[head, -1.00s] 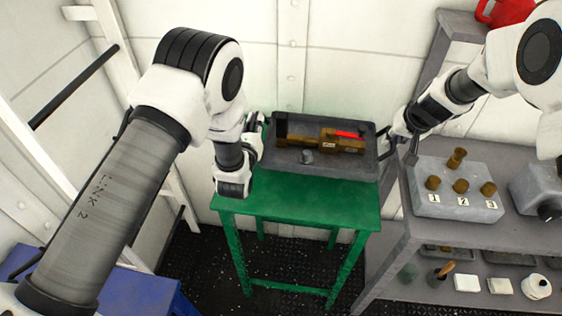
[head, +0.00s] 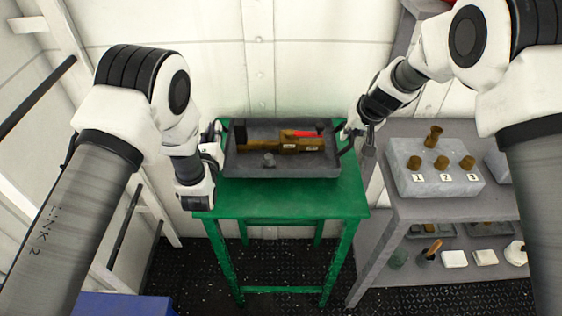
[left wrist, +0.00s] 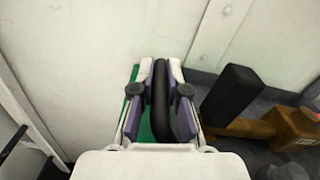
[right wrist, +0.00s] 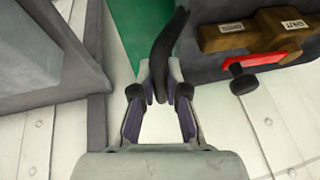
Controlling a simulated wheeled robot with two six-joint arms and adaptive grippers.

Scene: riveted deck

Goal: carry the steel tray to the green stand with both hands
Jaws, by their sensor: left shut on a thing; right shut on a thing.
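The grey steel tray (head: 240,168) is over the back of the green stand's top (head: 300,198) in the head view. I cannot tell whether it rests on the top or hangs just above it. It looks about level. A brass-coloured piece with a red handle (head: 303,134) and a small grey knob-like part (head: 268,160) are in it. My left gripper (head: 216,140) is shut on the tray's black left handle (left wrist: 160,100). My right gripper (head: 352,135) is shut on the black right handle (right wrist: 168,55).
A grey shelf unit (head: 390,215) stands close on the right, bearing a block with numbered brass plugs (head: 432,180). A white wall (head: 215,60) is close behind the stand. A blue surface (head: 115,303) is at the lower left. The stand's front strip is bare.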

